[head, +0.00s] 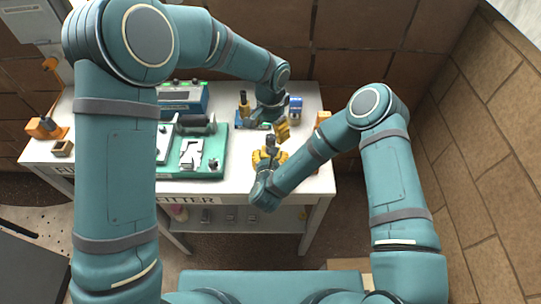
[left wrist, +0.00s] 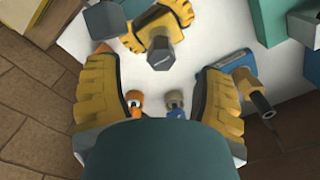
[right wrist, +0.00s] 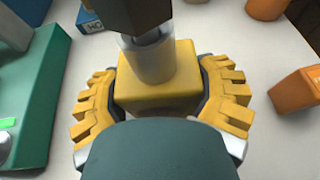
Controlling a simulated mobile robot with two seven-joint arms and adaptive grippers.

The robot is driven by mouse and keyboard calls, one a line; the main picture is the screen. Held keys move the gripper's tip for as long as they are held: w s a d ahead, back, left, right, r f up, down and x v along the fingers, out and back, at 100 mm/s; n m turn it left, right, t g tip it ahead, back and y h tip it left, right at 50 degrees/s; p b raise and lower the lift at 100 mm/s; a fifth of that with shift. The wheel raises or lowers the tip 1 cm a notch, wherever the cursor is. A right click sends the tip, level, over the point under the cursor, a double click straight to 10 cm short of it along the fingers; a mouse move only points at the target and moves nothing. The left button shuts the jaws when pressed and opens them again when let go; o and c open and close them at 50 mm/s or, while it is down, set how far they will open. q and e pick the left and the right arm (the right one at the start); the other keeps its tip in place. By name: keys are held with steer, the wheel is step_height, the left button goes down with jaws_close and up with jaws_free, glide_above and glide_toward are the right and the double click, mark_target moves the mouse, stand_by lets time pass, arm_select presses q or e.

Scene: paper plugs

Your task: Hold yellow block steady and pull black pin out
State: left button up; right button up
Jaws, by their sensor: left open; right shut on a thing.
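The yellow block (right wrist: 158,95) sits between the yellow-padded fingers of my right gripper (right wrist: 160,82), which is shut on it. A clear sleeve (right wrist: 147,62) stands on top of the block, and the black pin (right wrist: 140,15) rises from it, upright. In the head view the pin (head: 270,143) shows above my right gripper (head: 268,158). My left gripper (head: 280,130) is open and empty behind it. In the left wrist view the pin's dark six-sided head (left wrist: 165,53) lies just beyond my left fingers (left wrist: 158,85), apart from them.
A blue box (head: 295,107) and an orange block (head: 322,118) stand at the back right.

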mark_target(271, 137)
stand_by(0.3)
arm_select(q)
steer(key=shift+r, duration=0.15)
steer(key=shift+c, duration=0.6)
steer(key=r+m, duration=0.2)
steer(key=r, duration=0.1)
steer(key=r+m, duration=0.1)
steer(key=shift+w+r, duration=0.15)
steer(key=shift+w, duration=0.1)
steer(key=shift+r+m, duration=0.25)
steer(key=shift+m, duration=0.25)
steer(key=shift+s+f, duration=0.1)
steer(key=shift+f, duration=2.7)
steer(key=shift+f, duration=0.15)
